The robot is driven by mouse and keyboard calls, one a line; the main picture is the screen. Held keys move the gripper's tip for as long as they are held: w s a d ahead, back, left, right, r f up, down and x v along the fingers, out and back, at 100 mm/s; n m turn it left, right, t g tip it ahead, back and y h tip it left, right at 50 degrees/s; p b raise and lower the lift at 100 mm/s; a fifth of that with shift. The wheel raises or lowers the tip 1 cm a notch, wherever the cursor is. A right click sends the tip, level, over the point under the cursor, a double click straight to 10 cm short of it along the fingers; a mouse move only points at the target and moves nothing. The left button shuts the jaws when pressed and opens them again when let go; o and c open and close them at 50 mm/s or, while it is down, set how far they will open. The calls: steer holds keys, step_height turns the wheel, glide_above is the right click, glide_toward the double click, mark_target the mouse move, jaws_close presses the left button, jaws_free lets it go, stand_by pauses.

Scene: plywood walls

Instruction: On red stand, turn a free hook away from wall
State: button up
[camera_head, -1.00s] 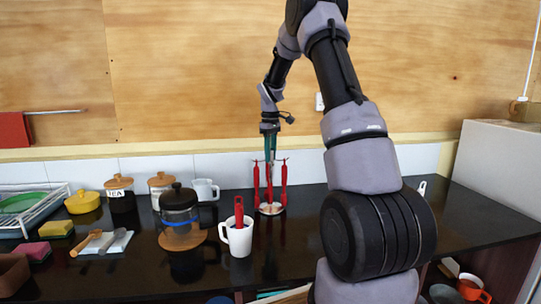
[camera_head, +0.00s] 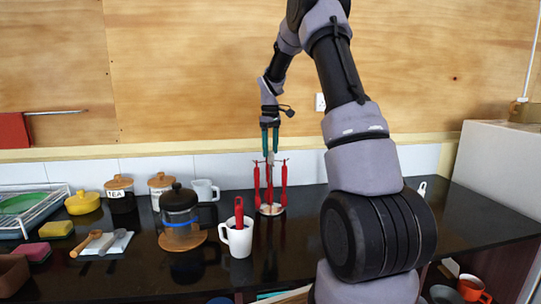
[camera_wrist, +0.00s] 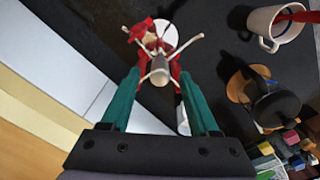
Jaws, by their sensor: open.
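The utensil stand (camera_head: 270,210) is on the dark counter near the wall, with red-handled utensils (camera_head: 256,184) hanging around it. In the wrist view, its pale pole top (camera_wrist: 160,72) and several thin hooks spread outward. The upper-right hook (camera_wrist: 190,43) looks bare, and the lower-left one, toward the wall, also seems bare. Red utensils (camera_wrist: 142,30) hang at the upper left and right of the pole. My gripper (camera_head: 270,152) points down above the stand. Its teal fingers (camera_wrist: 160,80) are open, one each side of the pole top, with nothing gripped. Whether they touch the hooks is unclear.
A white mug (camera_head: 238,238) with a red-handled utensil stands in front left of the stand. A French press (camera_head: 180,208) on a wooden board is further left. A white cup (camera_head: 205,190) and jars line the wall. Counter right of the stand is mostly clear.

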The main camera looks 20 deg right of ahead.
step_height(320, 180, up, 8)
steer(key=shift+r, duration=0.2)
stand_by(0.4)
steer(key=s+a+r+m+t, duration=0.25)
steer(key=s+r, duration=0.25)
steer(key=s, duration=0.4)
steer(key=s+a+r+m+t, duration=0.1)
steer(key=s+a+r+m, duration=0.25)
steer(key=s+r, duration=0.35)
steer(key=s+a+f+m+t+y, duration=0.1)
steer(key=s+a+m+t, duration=0.1)
steer(key=s, duration=0.7)
steer(key=s+a+f+m+t+y, duration=0.1)
steer(key=s+a+f+m, duration=0.1)
steer(key=s, duration=0.8)
steer(key=shift+a+f+m+t, duration=0.25)
steer(key=shift+a+m+t, duration=0.05)
steer(key=shift+m+t, duration=0.1)
